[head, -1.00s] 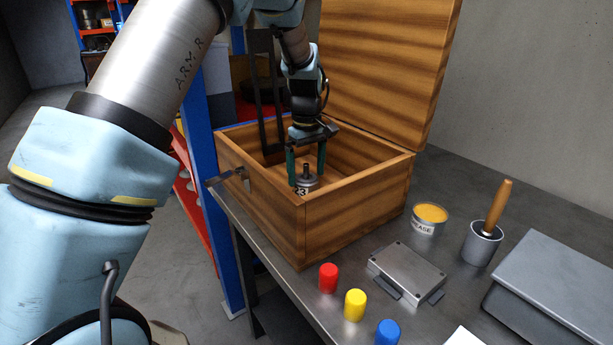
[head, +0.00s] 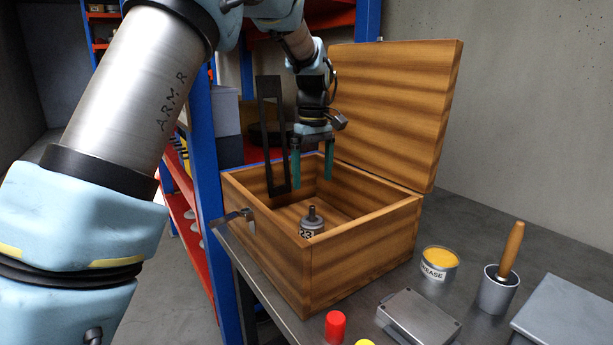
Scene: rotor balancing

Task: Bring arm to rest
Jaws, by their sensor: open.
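My arm comes in from the left, and my gripper (head: 311,183) hangs above the open wooden box (head: 360,259). Its two green fingers point down and stand apart with nothing between them. Below the fingers, a grey cylindrical weight (head: 312,225) with a dark knob and the label "23" stands upright inside the box. A clear gap shows between the fingertips and the weight. The far part of the box floor is partly hidden by my gripper and the front walls.
The raised lid (head: 395,110) stands behind my gripper. A dark slotted frame (head: 271,130) is close on its left. A blue shelf post (head: 203,150) rises left of the box. A grease tin (head: 439,263), a cup with a wooden-handled tool (head: 499,290) and a red cap (head: 335,326) stand on the bench.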

